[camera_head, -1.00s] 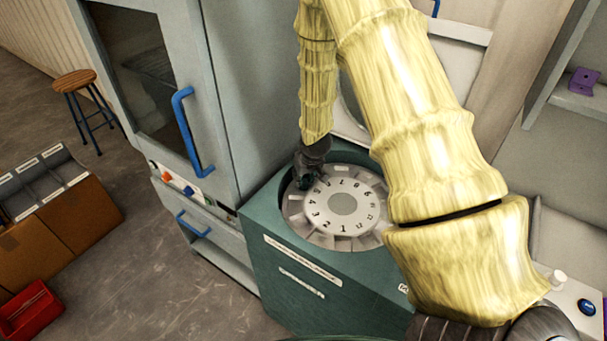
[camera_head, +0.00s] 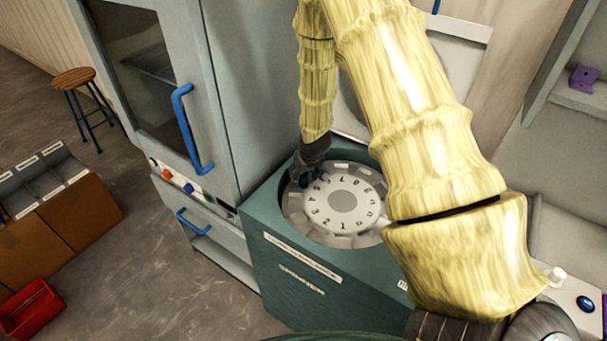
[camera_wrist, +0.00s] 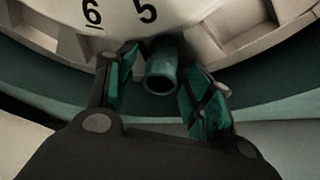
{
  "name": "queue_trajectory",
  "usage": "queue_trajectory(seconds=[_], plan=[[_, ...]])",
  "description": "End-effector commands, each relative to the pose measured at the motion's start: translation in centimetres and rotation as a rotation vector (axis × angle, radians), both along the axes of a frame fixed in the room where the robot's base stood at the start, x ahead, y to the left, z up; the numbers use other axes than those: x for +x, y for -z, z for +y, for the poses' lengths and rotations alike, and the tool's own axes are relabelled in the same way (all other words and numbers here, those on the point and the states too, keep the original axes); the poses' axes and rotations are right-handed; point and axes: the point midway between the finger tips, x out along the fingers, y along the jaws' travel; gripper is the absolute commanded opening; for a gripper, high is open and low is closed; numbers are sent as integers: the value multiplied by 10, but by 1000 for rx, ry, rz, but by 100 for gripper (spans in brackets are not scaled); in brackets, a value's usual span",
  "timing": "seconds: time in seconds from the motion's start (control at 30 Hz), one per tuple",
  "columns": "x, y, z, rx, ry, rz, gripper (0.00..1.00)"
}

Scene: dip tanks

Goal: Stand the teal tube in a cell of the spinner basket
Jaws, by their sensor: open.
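The teal tube (camera_wrist: 160,72) shows in the wrist view with its round open end towards the camera. It is at the outer ring of the spinner basket, just outside the printed 5; its lower part is hidden, so I cannot tell how deep it sits. My gripper (camera_wrist: 164,82) is open, its teal-padded fingers on either side of the tube with a visible gap at each side. In the head view my gripper (camera_head: 308,168) is low over the back left edge of the spinner basket (camera_head: 343,201), a pale numbered disc ringed by cells; the tube cannot be made out there.
The basket sits in a teal housing (camera_head: 290,275). A grey cabinet (camera_head: 225,100) with blue handles stands close at its left. My forearm covers the basket's right side. A stool (camera_head: 75,80), a brown box (camera_head: 80,210) and a red bin (camera_head: 32,308) are on the floor at left.

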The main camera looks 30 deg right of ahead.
Motion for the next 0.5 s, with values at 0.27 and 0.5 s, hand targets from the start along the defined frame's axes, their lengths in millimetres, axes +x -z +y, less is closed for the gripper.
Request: queue_trajectory(seconds=[0.27, 0.5], plan=[[-6, -18, 1, 0, 0, -3, 52], [-16, -41, 3, 1, 1, -3, 52]])
